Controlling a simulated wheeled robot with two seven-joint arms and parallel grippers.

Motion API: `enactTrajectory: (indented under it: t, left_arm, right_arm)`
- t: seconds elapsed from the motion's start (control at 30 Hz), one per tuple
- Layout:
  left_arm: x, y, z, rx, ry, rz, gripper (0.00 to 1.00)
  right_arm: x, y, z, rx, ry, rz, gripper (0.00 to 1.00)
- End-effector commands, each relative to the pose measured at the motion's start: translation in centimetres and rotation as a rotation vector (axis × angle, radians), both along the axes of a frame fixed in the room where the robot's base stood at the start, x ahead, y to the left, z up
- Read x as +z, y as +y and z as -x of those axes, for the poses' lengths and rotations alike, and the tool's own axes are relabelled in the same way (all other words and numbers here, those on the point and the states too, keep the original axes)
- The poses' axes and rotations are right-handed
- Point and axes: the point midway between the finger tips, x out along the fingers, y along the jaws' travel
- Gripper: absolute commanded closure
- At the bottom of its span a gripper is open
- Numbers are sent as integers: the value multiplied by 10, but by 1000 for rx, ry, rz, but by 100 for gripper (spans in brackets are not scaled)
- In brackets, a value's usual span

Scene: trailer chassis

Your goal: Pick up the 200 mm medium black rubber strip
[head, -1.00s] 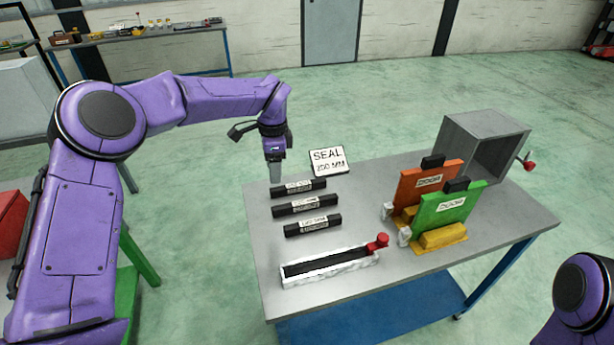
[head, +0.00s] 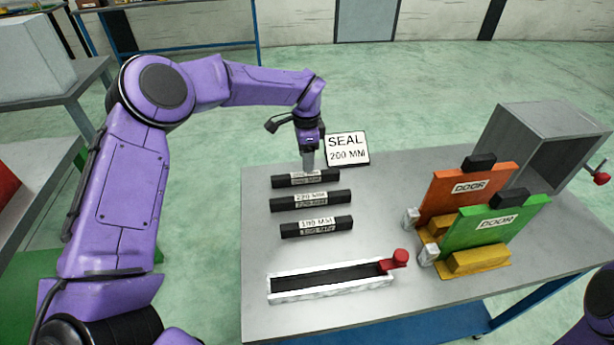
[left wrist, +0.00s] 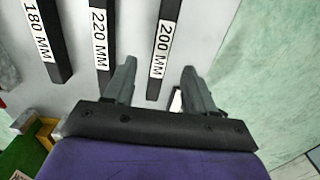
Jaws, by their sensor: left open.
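The 200 mm black rubber strip (head: 326,178) is the rearmost of three strips lying parallel on the grey table. Its white "200 MM" label shows in the left wrist view (left wrist: 163,49). My left gripper (head: 308,166) points down at this strip and hides part of it and its label in the head view. In the left wrist view its two fingers (left wrist: 159,72) are apart, with the strip showing between them. Whether the fingertips reach down beside the strip, I cannot tell. My right gripper is out of view.
The 220 mm strip (head: 340,199) and the 180 mm strip (head: 290,230) lie in front. A "SEAL 200 MM" sign (head: 347,148) stands behind. A white-edged tray (head: 290,296) with a red knob is nearer. Orange (head: 447,193) and green (head: 505,229) door panels stand at right.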

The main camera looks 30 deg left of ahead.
Motion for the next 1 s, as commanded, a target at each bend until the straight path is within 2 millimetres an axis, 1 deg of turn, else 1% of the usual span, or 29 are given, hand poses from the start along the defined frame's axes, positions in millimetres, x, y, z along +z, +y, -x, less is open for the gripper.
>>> enactTrajectory:
  t: [0.13,0.23,0.33,0.43,0.6,0.63,0.67,0.7,0.77,0.8,1.0]
  left_arm:
    - [-14,0,0,-1,3,0,45]
    - [-31,2,0,-1,4,-2,45]
    - [-51,2,0,-1,2,-1,45]
    - [-59,2,-1,0,-1,0,45]
    - [-60,2,-1,0,-1,0,45]
    - [-60,2,-1,0,-1,0,51]
    - [-60,2,-1,0,-1,0,61]
    - [-60,2,-1,-1,-1,0,74]
    - [-60,2,-1,-1,-1,0,94]
    - [-60,2,-1,-1,-1,0,100]
    - [-59,2,-1,-1,-3,0,100]
  right_arm:
    - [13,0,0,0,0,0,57]
    - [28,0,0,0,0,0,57]
    - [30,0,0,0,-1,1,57]
    - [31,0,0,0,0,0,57]
    - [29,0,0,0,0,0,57]
    - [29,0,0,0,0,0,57]
    - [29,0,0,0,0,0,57]
    - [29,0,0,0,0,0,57]
    - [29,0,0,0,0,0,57]
    - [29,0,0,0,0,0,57]
    - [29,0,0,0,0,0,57]
